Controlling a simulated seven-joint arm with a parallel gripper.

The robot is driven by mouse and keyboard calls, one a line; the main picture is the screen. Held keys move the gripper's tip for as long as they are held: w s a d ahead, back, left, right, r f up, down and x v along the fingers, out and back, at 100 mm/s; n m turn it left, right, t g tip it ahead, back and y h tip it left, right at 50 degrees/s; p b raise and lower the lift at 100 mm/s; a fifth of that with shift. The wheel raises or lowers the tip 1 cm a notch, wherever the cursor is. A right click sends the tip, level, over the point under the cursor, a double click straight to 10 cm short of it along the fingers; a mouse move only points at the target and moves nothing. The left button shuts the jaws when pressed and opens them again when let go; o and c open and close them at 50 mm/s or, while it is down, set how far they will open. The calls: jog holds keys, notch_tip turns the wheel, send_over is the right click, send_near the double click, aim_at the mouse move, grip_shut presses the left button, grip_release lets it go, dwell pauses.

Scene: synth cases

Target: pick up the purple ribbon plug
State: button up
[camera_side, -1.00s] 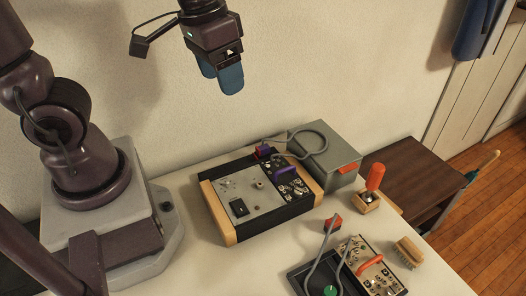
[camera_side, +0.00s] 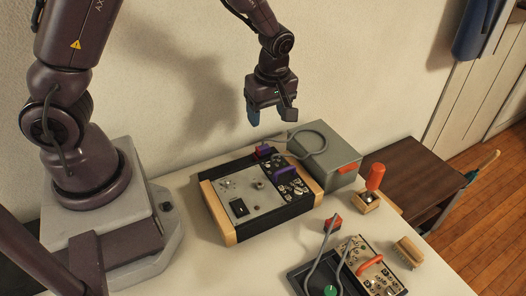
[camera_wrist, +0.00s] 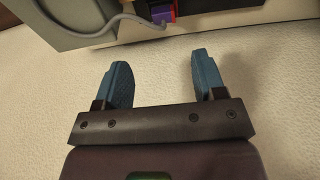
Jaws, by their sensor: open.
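A small purple plug (camera_side: 262,152) with some red beside it sits at the back edge of the black-and-silver control panel (camera_side: 240,192). A purple bar (camera_side: 284,173) lies farther forward on the same panel; I cannot tell which of the two is the ribbon plug. In the wrist view a purple block (camera_wrist: 160,15) with red on it shows at the top edge, partly cut off. My gripper (camera_side: 272,116) is open and empty, above and behind the panel, clear of both purple parts. In the wrist view its blue fingers (camera_wrist: 160,82) stand apart with nothing between them.
A grey box (camera_side: 335,170) with a looped grey cable (camera_side: 318,133) stands right of the panel. The wall is close behind.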

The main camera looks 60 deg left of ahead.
send_over(263, 147)
jog(key=f, duration=0.5)
jog(key=shift+w+d, duration=0.25)
jog(key=shift+d, duration=0.05)
jog(key=shift+s+a+f, duration=0.1)
jog(key=shift+a+f, duration=0.05)
jog(key=shift+f, duration=1.2)
jog(key=shift+s+a+f, duration=0.1)
jog(key=shift+f, duration=1.25)
jog(key=c, duration=0.9)
